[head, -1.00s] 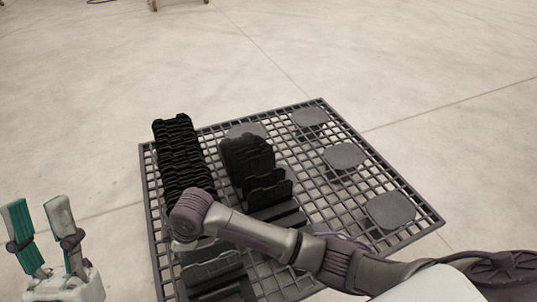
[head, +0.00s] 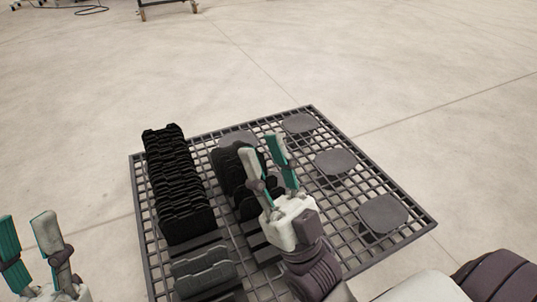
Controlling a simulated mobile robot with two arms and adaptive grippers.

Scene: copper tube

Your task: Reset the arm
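My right gripper (head: 262,148) shows in the middle of the head view, above the grid platform (head: 350,263). Its two fingers point up and stand apart with nothing between them. It partly hides the shorter row of black racks (head: 229,168) behind it. My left gripper (head: 22,222) is at the lower left edge, left of the platform. Its fingers also point up, spread and empty. No copper tube shows in view.
A long row of black slotted racks (head: 178,185) stands along the platform's left side. Grey round pads (head: 384,213) lie along the right side. A wheeled stand (head: 165,8) is far off on the floor.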

